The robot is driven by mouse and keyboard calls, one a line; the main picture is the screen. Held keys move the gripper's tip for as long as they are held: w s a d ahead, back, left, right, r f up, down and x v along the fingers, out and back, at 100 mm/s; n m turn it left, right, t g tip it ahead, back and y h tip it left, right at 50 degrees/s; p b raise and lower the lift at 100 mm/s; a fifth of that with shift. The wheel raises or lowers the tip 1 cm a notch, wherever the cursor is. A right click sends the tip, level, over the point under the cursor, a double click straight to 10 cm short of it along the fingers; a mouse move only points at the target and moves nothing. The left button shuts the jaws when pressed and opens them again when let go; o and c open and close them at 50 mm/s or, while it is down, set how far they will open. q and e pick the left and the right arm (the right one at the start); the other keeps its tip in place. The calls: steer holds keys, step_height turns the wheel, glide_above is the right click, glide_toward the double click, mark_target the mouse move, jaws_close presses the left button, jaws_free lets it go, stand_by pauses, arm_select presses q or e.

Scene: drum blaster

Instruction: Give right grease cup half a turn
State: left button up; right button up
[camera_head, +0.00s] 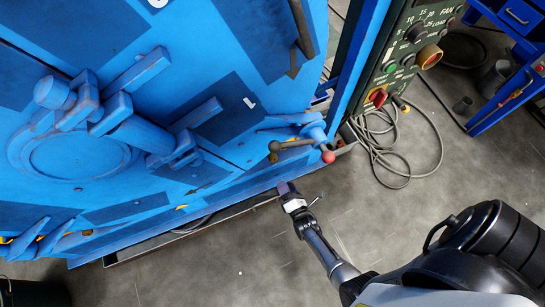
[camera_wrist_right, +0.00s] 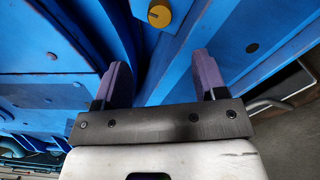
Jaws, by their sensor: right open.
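A round yellow grease cup (camera_wrist_right: 160,13) with a dark slot or mark shows at the top of the right wrist view, on the blue machine. In the head view, a small yellow spot (camera_head: 181,207) on the machine's lower edge looks like a grease cup, and another (camera_head: 87,232) lies further left. I cannot tell which one the wrist view shows. My right gripper (camera_head: 286,188) is open and empty beside the machine's lower right edge. Its two purple fingers (camera_wrist_right: 161,72) are apart, with the yellow cup beyond their tips and roughly between them, not touched. My left gripper is not in view.
The blue machine (camera_head: 225,165) fills the upper left. Levers with a red ball (camera_head: 328,157) and a brown ball (camera_head: 274,146) stick out near my right gripper. A control panel (camera_head: 405,50) and loose cable (camera_head: 385,155) are at the right. The grey floor (camera_head: 240,265) in front is mostly clear.

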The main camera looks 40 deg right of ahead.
mark_target(274, 161)
steer(key=b+x, duration=0.5)
steer(key=x, duration=0.6)
steer(key=shift+w+d+f, duration=0.1)
steer(key=shift+w+f, duration=0.1)
steer(key=shift+w, duration=0.1)
steer(key=shift+b+x, duration=0.6)
steer(key=shift+x, duration=0.5)
steer(key=shift+r, duration=0.15)
steer(key=shift+c, duration=0.2)
steer(key=shift+c, duration=0.7)
steer(key=c, duration=0.7)
